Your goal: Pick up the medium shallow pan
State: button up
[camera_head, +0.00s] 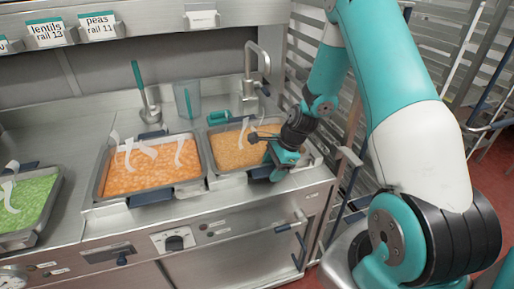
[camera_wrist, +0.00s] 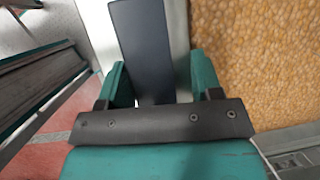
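The right-hand pan (camera_head: 213,165) is a shallow steel pan of orange-yellow grainy food, set in the counter. Its food (camera_wrist: 270,60) fills the right of the wrist view. A dark blue handle (camera_wrist: 145,40) stands beside its rim in the wrist view. My gripper (camera_head: 283,165) is at the pan's right front side. In the wrist view its two teal fingers (camera_wrist: 160,82) are apart, one on each side of the handle, with gaps showing. The pan's right edge is partly hidden by my gripper. I cannot tell its size class for certain.
A wider pan of orange food (camera_head: 100,180) sits to the left, and a pan of green food (camera_head: 45,225) at far left. A ladle (camera_head: 138,80), a clear jug (camera_head: 187,100) and a tap (camera_head: 262,60) stand behind. A slatted rack is close on the right.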

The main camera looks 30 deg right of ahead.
grip_shut()
jog(key=shift+w+r, duration=0.1)
jog(key=shift+r, duration=0.1)
jog(key=shift+r, duration=0.6)
notch_tip(320, 180, up, 19)
jog(key=shift+f, duration=0.2)
